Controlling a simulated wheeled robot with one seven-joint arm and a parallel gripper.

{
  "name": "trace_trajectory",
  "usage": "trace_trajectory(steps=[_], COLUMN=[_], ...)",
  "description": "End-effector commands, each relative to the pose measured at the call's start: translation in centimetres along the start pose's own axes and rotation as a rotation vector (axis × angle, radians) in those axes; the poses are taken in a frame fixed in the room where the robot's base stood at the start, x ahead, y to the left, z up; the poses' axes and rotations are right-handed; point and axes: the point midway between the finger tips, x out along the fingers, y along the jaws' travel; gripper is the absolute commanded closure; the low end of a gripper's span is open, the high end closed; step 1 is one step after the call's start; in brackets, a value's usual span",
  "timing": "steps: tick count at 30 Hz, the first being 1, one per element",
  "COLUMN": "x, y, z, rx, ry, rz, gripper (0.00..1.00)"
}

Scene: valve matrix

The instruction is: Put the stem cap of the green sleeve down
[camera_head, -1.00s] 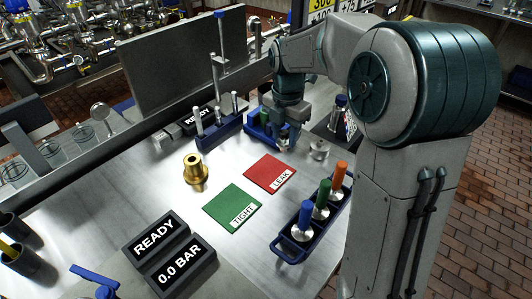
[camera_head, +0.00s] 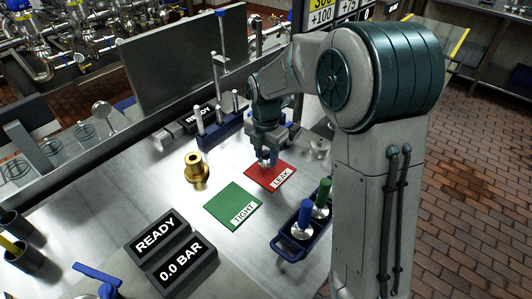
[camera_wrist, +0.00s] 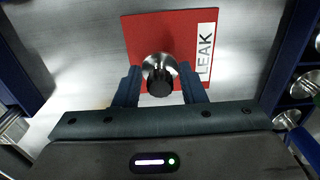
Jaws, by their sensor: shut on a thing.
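My gripper (camera_head: 266,158) is over the red LEAK mat (camera_head: 283,170), pointing down. In the wrist view its two fingers (camera_wrist: 160,88) are shut on a small silver metal stem cap with a dark round top (camera_wrist: 160,68). The cap is in front of the red mat (camera_wrist: 140,35), left of its white LEAK label. I cannot tell whether it touches the mat. The green sleeve (camera_head: 322,193) stands in the blue carrier (camera_head: 291,247) at the right, beside a blue sleeve (camera_head: 305,212).
The green TIGHT mat (camera_head: 230,204) lies bare, left of and nearer than the red mat. A brass fitting (camera_head: 197,168) stands left of the mats. A silver part (camera_head: 318,147) stands right of my gripper. The READY and 0.0 BAR displays (camera_head: 171,250) are in front.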

Motion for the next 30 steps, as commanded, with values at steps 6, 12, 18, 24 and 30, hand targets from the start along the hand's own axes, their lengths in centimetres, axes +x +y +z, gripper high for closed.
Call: trace_trajectory(steps=[6,12,18,24,30], x=[0.2,0.1,-1.6,-5.9,-9.8], y=[0.0,0.0,0.1,0.1,0.0], z=[0.0,0.0,0.1,0.1,0.1], rx=[0.0,0.0,0.001,0.0,0.001], ry=[0.0,0.0,-0.002,-0.003,-0.001], rz=[0.0,0.0,0.003,0.005,0.003], gripper=[0.41,0.41,0.41,0.41,0.41])
